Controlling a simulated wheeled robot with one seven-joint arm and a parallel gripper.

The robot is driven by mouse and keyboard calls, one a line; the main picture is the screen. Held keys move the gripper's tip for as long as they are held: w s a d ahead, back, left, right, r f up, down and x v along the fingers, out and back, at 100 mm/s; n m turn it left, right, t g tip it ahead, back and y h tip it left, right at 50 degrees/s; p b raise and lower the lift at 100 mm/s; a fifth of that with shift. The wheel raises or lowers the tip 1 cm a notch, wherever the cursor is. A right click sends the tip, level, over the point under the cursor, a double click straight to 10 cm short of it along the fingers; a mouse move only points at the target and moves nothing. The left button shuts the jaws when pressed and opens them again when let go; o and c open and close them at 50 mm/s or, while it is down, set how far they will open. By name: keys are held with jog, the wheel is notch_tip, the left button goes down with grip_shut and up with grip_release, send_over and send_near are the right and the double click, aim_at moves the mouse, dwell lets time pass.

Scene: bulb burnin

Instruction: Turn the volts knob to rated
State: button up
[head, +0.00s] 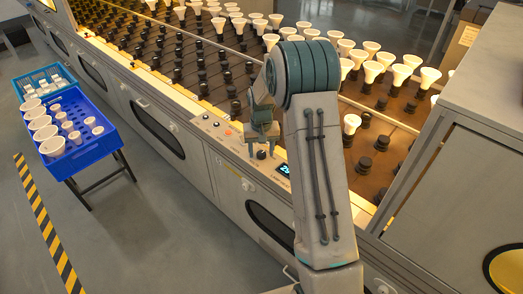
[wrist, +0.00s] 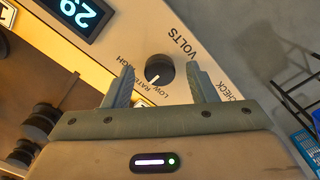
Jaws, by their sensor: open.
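The volts knob (wrist: 159,70) is a round black dial with a white pointer line, beside the printed word VOLTS in the wrist view. Small lettering reading LOW, RATED and HIGH runs along its lower-left side; the pointer line is on the knob's lower part, toward LOW. My gripper (wrist: 160,76) is open, with one finger on each side of the knob and a visible gap to both. In the head view my gripper (head: 262,138) is over the panel, just above the dark knob (head: 261,155).
A lit display (wrist: 76,12) is near the knob; its digits are partly cut off. The rack (head: 190,60) holds many bulbs and sockets behind the panel. A blue crate (head: 92,150) of white bulbs stands at left on a stand. Floor around it is clear.

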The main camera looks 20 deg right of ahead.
aim_at(261, 153)
notch_tip(261, 153, up, 14)
jog(key=shift+f+p, duration=0.25)
jog(key=shift+p, duration=0.05)
dwell(0.3)
jog(key=s+a+r+p, duration=0.2)
jog(key=s+r, duration=0.6)
jog(key=s+a+r+t+p, duration=0.1)
jog(key=s+r+p, duration=0.1)
jog(key=s, duration=0.9)
jog(key=s+a+r+n+t+p, duration=0.1)
jog(key=s+r+p, duration=0.1)
jog(key=s, duration=0.9)
jog(key=shift+s+n+t, duration=0.15)
jog(key=shift+n+t, duration=0.15)
jog(key=shift+t, duration=0.1)
jog(key=shift+d+r, duration=0.1)
